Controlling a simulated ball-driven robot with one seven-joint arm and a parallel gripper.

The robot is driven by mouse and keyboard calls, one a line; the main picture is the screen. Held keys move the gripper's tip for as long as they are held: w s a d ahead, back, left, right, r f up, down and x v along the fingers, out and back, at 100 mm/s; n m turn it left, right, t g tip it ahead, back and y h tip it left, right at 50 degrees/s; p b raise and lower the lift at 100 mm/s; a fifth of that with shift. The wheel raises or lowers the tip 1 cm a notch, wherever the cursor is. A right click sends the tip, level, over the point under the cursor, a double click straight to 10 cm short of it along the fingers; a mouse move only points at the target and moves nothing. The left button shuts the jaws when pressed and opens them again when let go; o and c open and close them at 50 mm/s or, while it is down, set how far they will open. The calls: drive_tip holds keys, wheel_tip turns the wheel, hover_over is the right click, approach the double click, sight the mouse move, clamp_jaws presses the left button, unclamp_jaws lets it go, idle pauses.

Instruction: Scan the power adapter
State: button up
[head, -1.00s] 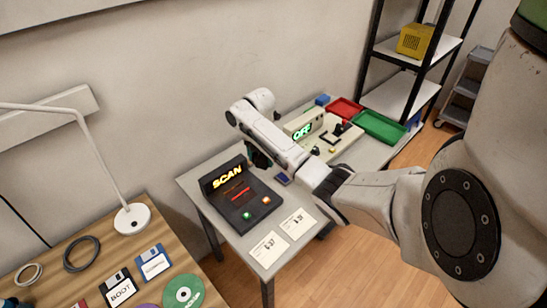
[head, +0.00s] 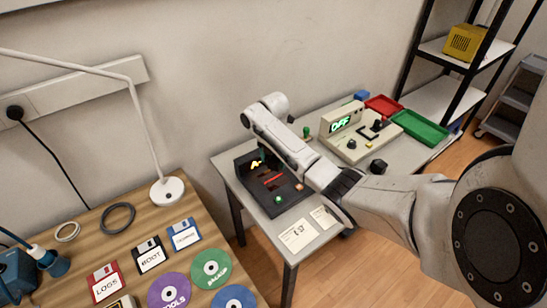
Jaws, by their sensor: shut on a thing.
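The scanner (head: 278,206) is a dark box on the grey table, with a lit display at its back, a red glow on its bed and green and orange buttons in front. My gripper (head: 263,162) is over the back of the scanner, in front of its display, and covers most of the lit word. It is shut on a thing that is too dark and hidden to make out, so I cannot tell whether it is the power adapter. A small black block (head: 378,166) lies on the table right of my arm; I cannot tell what it is.
A beige device reading OFF (head: 341,124) stands behind my arm, with red (head: 383,105) and green (head: 421,128) trays beyond it. Label cards (head: 298,234) lie at the table's front. A wooden desk (head: 128,246) with disks, discs and a lamp is at left.

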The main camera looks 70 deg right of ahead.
drive_tip(key=shift+f+b, duration=0.5)
drive_tip(key=shift+f, duration=0.35)
drive_tip(key=shift+r, duration=0.1)
wheel_tip(320, 180, up, 6)
drive_tip(key=p, duration=0.5)
drive_tip(key=shift+p, duration=0.3)
